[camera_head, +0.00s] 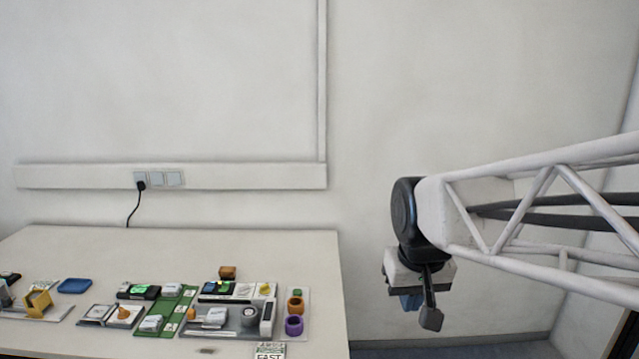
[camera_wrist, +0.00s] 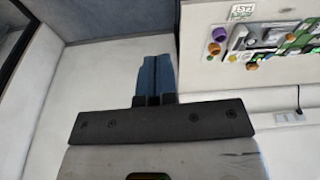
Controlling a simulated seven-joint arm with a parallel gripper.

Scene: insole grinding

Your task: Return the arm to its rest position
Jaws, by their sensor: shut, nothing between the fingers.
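My gripper (camera_head: 411,302) hangs at the end of my arm, to the right of the table and clear of it. In the wrist view its two blue fingers (camera_wrist: 156,76) lie side by side, shut, with nothing between them. The arm reaches in from the right edge of the head view. No object is in contact with the gripper in either view.
The table (camera_head: 200,243) fills the lower left, bearing a green mat (camera_head: 172,311), a blue tray (camera_head: 74,286), a yellow holder (camera_head: 38,303), a purple ring (camera_head: 294,326) and several small devices. A wall stands behind. Free space lies between table and gripper.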

